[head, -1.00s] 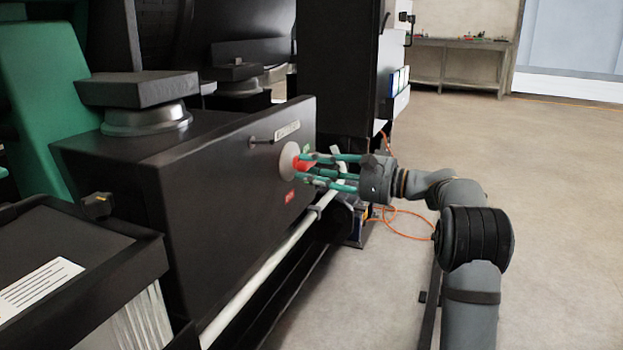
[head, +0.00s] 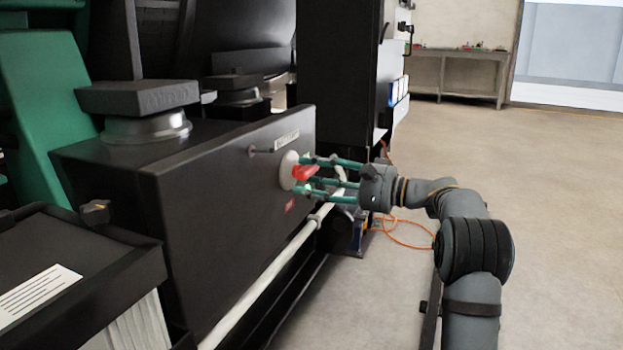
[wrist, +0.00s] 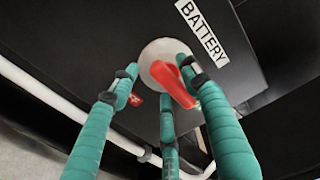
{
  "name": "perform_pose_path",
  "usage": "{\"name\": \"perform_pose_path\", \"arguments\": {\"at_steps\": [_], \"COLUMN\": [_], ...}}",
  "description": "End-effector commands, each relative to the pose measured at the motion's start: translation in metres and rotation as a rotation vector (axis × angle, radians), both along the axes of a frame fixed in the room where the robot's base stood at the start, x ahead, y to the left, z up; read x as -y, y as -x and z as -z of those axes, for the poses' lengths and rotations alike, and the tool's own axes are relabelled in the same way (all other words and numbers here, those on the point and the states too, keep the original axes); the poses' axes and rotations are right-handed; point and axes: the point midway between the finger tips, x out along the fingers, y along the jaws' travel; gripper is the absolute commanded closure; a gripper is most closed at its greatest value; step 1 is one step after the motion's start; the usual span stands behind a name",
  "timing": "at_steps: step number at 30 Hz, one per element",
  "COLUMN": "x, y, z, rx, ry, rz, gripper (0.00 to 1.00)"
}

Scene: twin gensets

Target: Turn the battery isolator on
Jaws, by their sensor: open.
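The battery isolator is a red handle (head: 304,173) on a round pale plate (head: 287,170), set on the side of a black box. In the wrist view the red handle (wrist: 174,84) lies slantwise across the plate (wrist: 160,62), below a white BATTERY label (wrist: 202,33). My gripper (head: 312,177) has green-wrapped fingers and is open. In the wrist view my gripper (wrist: 158,85) has its fingers spread around the handle, one at left, one below and one at right. The right finger is very close to the handle; I cannot tell if it touches.
A white pipe (head: 263,278) runs along the lower edge of the black box (head: 225,215). An orange cable (head: 410,233) lies on the floor behind my arm. A workbench (head: 459,75) stands far back. The floor at right is clear.

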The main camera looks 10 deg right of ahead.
Motion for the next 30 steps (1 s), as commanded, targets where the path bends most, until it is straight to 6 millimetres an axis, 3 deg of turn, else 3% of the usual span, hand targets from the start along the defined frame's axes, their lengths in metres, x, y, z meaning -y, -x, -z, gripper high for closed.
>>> {"name": "perform_pose_path", "arguments": {"at_steps": [8, 22, 30], "x": [0.004, 0.076, 0.097], "y": [0.002, 0.052, 0.068], "z": [0.0, 0.0, 0.0], "rx": [-0.001, -0.002, -0.001], "ry": [-0.002, -0.001, -0.001], "rz": [0.001, 0.003, 0.0], "gripper": [0.54, 0.54, 0.54]}}
